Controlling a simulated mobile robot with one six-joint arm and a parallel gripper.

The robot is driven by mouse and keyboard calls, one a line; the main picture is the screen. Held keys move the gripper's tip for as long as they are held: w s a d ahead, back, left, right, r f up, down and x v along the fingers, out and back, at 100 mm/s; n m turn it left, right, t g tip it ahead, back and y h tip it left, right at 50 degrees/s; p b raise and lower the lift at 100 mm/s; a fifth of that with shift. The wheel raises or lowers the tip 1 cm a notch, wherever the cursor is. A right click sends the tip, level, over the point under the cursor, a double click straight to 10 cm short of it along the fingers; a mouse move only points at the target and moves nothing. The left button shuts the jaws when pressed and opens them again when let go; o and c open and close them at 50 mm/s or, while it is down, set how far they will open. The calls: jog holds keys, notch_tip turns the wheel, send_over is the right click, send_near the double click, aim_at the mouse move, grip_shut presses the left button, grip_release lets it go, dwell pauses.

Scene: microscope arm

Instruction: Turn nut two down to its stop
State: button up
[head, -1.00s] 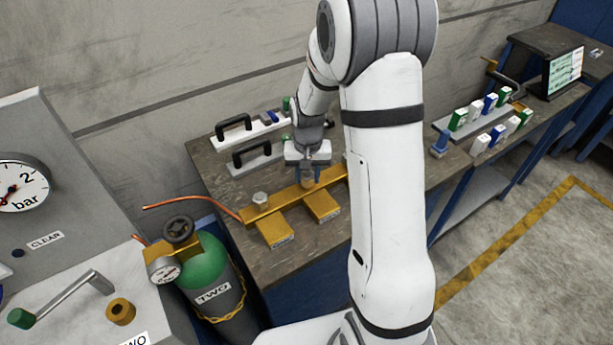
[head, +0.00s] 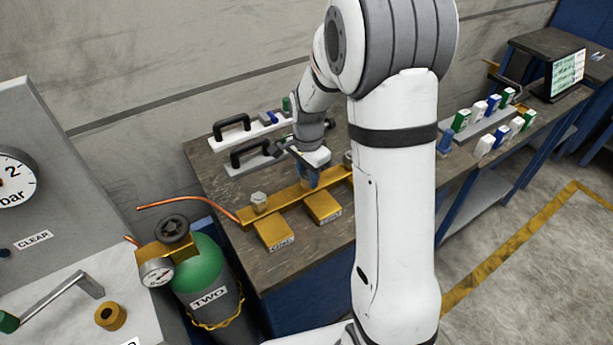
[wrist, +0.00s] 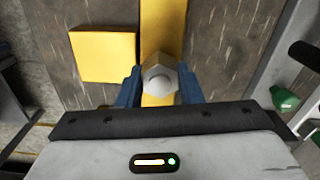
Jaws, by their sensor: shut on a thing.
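A yellow bar (head: 284,197) lies on the dark bench top and carries hex nuts in a row. My gripper (head: 311,180) points down at the middle of the bar, its blue fingers shut on the middle nut, which they hide in the head view. In the wrist view the grey hex nut (wrist: 159,78) sits between the two blue fingertips, on the yellow bar. A left nut (head: 259,201) stands free, and a right one (head: 348,158) is partly hidden by my arm. I cannot read which nut is number two.
Two yellow blocks, left (head: 274,234) and right (head: 323,208), stick out from the bar towards the front. A copper tube (head: 185,203) runs to its left end. A green-topped cylinder (head: 205,265) stands left of the bench. Black-handled white plates (head: 248,133) lie behind.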

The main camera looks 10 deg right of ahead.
aim_at(308, 175)
jog(key=shift+m, duration=0.8)
jog(key=o, duration=1)
notch_tip(308, 175, up, 8)
jog(key=shift+f+b, duration=0.2)
jog(key=shift+b, duration=0.2)
jog(key=shift+r, duration=0.15)
